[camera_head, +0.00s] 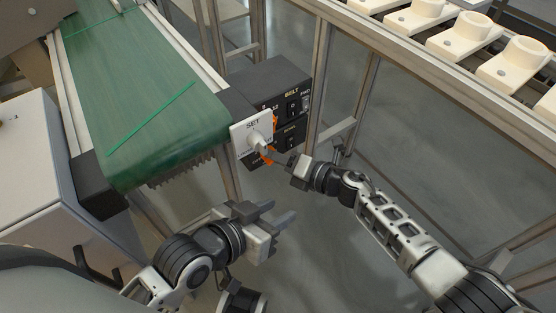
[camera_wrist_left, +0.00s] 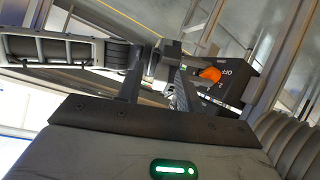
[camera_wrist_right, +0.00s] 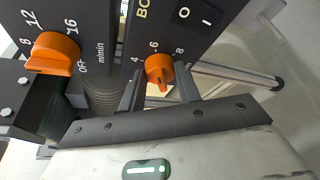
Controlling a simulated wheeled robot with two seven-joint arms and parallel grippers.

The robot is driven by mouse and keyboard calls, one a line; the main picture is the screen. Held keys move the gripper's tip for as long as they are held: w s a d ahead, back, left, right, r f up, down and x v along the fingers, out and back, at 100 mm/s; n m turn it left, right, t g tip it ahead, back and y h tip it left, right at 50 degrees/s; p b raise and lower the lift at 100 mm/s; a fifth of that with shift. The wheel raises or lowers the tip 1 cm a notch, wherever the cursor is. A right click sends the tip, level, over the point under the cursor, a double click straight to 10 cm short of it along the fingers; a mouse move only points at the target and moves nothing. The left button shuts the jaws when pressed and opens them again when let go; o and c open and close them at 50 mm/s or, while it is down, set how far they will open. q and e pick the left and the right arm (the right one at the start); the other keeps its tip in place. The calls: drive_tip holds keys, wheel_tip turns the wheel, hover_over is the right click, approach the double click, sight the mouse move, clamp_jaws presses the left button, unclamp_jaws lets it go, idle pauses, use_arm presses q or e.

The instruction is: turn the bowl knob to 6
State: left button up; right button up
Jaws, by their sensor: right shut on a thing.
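The bowl knob (camera_wrist_right: 160,70) is orange and sits on a black box, with 4, 6 and 8 printed around it in the right wrist view. My right gripper (camera_wrist_right: 157,90) is shut on it, one finger at each side. The 6 is above the knob; I cannot tell exactly which number the knob points to. In the head view my right gripper (camera_head: 282,161) reaches the lower black control box (camera_head: 290,138) from the right. My left gripper (camera_head: 275,217) is open and empty, below and left of the right one.
The orange belt knob (camera_wrist_right: 52,54), marked 8, 12 and 16, is close to the left. A white SET panel (camera_head: 246,128) with a white knob stands in front of the boxes. The green conveyor belt (camera_head: 140,90) is at left; metal frame posts (camera_head: 318,80) stand behind.

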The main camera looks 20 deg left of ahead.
use_arm(q)
drive_tip(key=shift+w+r, duration=0.1)
drive_tip(key=shift+r, duration=0.2)
use_arm(e)
drive_tip(key=shift+f, duration=0.1)
drive_tip(key=o, duration=1)
use_arm(q)
drive_tip(key=shift+f, duration=0.15)
use_arm(e)
drive_tip(key=shift+d, duration=0.1)
use_arm(q)
drive_tip(key=a+f+g+y+p, duration=0.1)
drive_tip(key=p, duration=0.3)
drive_tip(key=shift+s+a+f+g, duration=0.1)
drive_tip(key=shift+s+a+g, duration=0.05)
drive_tip(key=shift+s+g, duration=0.2)
use_arm(e)
drive_tip(key=v, duration=1.5)
drive_tip(key=shift+s+d, duration=0.1)
drive_tip(key=shift+d, duration=0.3)
